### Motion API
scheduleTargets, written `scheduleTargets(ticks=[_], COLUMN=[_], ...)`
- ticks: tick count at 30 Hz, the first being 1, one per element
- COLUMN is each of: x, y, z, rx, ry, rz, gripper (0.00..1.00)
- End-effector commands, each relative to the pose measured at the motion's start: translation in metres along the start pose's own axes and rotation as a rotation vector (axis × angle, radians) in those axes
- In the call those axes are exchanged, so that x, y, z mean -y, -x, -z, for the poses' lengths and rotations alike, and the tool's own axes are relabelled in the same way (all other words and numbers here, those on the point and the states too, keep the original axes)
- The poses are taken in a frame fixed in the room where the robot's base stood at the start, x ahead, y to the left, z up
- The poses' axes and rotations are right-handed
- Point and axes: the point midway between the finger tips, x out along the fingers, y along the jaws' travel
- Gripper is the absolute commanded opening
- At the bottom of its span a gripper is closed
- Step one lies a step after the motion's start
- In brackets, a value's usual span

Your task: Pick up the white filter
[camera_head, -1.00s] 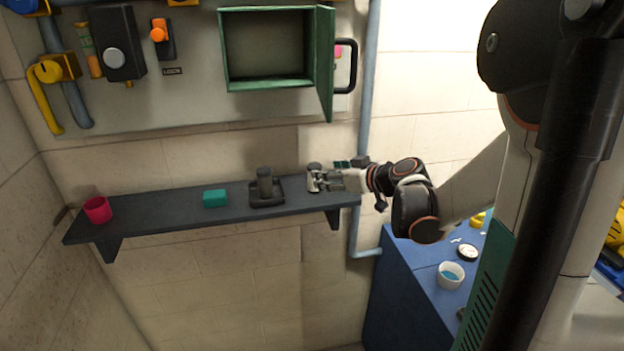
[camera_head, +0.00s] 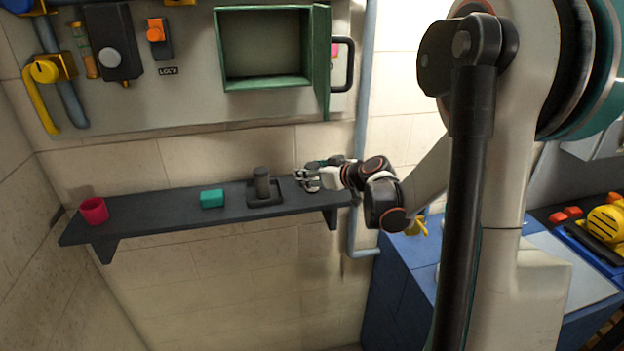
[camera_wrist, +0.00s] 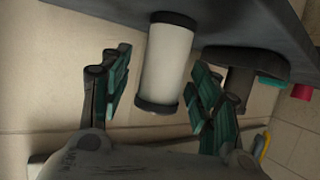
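The white filter (camera_wrist: 166,62), a white cylinder with dark end caps, stands on the dark shelf; the wrist view appears upside down. My gripper (camera_wrist: 160,92) is open, with one green-padded finger on each side of the filter. Gaps show between the filter and both pads, so it is not clasped. In the head view my gripper (camera_head: 308,180) is at the right part of the shelf, and it mostly hides the filter there.
On the shelf (camera_head: 150,213), a grey cylinder (camera_head: 262,183) on a dark base stands left of my gripper. Further left are a teal block (camera_head: 212,198) and a red cup (camera_head: 94,210). An open green cabinet (camera_head: 322,60) hangs above, and a blue pipe (camera_head: 361,130) runs nearby.

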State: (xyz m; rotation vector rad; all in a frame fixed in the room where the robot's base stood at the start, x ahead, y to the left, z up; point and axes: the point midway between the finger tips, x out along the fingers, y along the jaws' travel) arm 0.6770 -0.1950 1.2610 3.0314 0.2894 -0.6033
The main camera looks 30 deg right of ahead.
Motion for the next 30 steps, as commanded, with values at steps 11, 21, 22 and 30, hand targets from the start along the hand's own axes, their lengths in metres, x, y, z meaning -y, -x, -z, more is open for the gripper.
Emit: scheduleTargets(ticks=[11, 21, 22, 30], x=[0.0, 0.0, 0.0, 0.0], y=[0.0, 0.004, 0.005, 0.023], z=[0.0, 0.008, 0.011, 0.055], rx=[0.0, 0.0, 0.0, 0.0], ry=[0.0, 0.0, 0.0, 0.0], rz=[0.0, 0.0, 0.0, 0.0], gripper=[0.08, 0.07, 0.07, 0.07])
